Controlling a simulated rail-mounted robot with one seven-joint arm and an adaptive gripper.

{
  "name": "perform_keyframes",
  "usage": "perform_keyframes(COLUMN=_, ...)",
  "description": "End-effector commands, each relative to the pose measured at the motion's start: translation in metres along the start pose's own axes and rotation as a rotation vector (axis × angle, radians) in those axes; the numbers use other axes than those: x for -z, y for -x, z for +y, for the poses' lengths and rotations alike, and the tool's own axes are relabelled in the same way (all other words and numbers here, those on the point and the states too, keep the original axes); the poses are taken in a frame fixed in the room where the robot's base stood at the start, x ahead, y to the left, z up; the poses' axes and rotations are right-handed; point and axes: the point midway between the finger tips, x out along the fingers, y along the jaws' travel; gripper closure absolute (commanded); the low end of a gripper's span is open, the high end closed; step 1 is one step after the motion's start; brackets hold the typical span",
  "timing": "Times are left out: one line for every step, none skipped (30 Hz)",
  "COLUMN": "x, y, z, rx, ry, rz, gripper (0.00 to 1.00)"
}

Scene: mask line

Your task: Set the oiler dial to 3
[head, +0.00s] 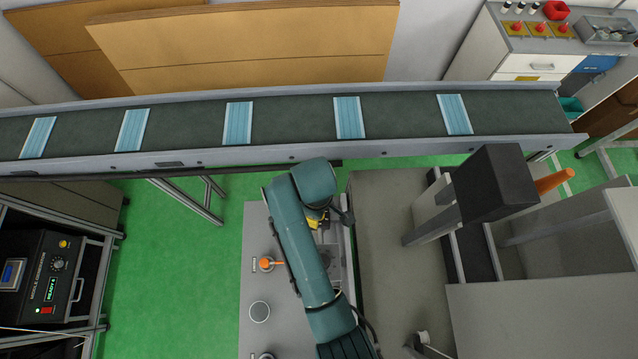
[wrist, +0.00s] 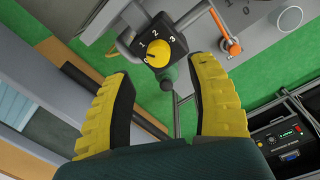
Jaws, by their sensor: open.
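The oiler dial (wrist: 158,53) is a yellow round knob on a black plate marked 0, 1, 2, 3. In the wrist view it sits upper centre, and its small dark mark appears to be on the side near the 0. My gripper (wrist: 163,72) is open, with its yellow ribbed fingers apart and nothing between them. The dial lies beyond the fingertips, roughly centred in the gap, and no contact shows. In the head view my arm hides most of this area, and the dial cannot be made out clearly.
An orange-handled lever (head: 266,264) stands on the grey machine top left of my arm. The conveyor (head: 290,122) carries several blue masks behind. A black box (head: 495,183) with an orange part is to the right. Green floor (head: 180,270) is open at left.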

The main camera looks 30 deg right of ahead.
Motion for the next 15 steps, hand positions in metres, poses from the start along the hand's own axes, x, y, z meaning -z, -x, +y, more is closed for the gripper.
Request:
perform_keyframes(x=-0.001, y=-0.012, z=0.000, rx=0.003, ry=0.000, rz=-0.003, gripper=0.42)
perform_keyframes(x=0.000, y=-0.018, z=0.000, rx=0.003, ry=-0.001, rz=-0.003, gripper=0.42)
perform_keyframes(x=0.000, y=-0.026, z=0.000, rx=0.001, ry=-0.001, rz=-0.001, gripper=0.42)
perform_keyframes(x=0.000, y=-0.032, z=0.000, rx=0.002, ry=-0.001, rz=-0.002, gripper=0.42)
perform_keyframes(x=0.000, y=-0.037, z=0.000, rx=0.001, ry=-0.001, rz=-0.001, gripper=0.42)
perform_keyframes(x=0.000, y=-0.042, z=0.000, rx=0.001, ry=-0.001, rz=-0.001, gripper=0.42)
perform_keyframes(x=0.000, y=-0.046, z=0.000, rx=0.000, ry=-0.001, rz=0.000, gripper=0.42)
perform_keyframes(x=0.000, y=-0.049, z=0.000, rx=0.001, ry=-0.001, rz=-0.001, gripper=0.42)
perform_keyframes(x=0.000, y=-0.052, z=0.000, rx=0.000, ry=-0.001, rz=0.000, gripper=0.42)
perform_keyframes(x=0.000, y=-0.053, z=0.000, rx=0.000, ry=-0.001, rz=0.000, gripper=0.42)
perform_keyframes(x=0.000, y=-0.054, z=0.000, rx=-0.001, ry=-0.001, rz=0.001, gripper=0.42)
perform_keyframes(x=0.000, y=-0.055, z=0.001, rx=-0.001, ry=-0.001, rz=0.001, gripper=0.42)
perform_keyframes(x=0.000, y=-0.055, z=0.001, rx=-0.001, ry=-0.001, rz=0.001, gripper=0.42)
perform_keyframes(x=0.000, y=-0.055, z=0.001, rx=-0.001, ry=-0.001, rz=0.002, gripper=0.42)
perform_keyframes(x=0.000, y=-0.055, z=0.001, rx=-0.001, ry=-0.001, rz=0.002, gripper=0.42)
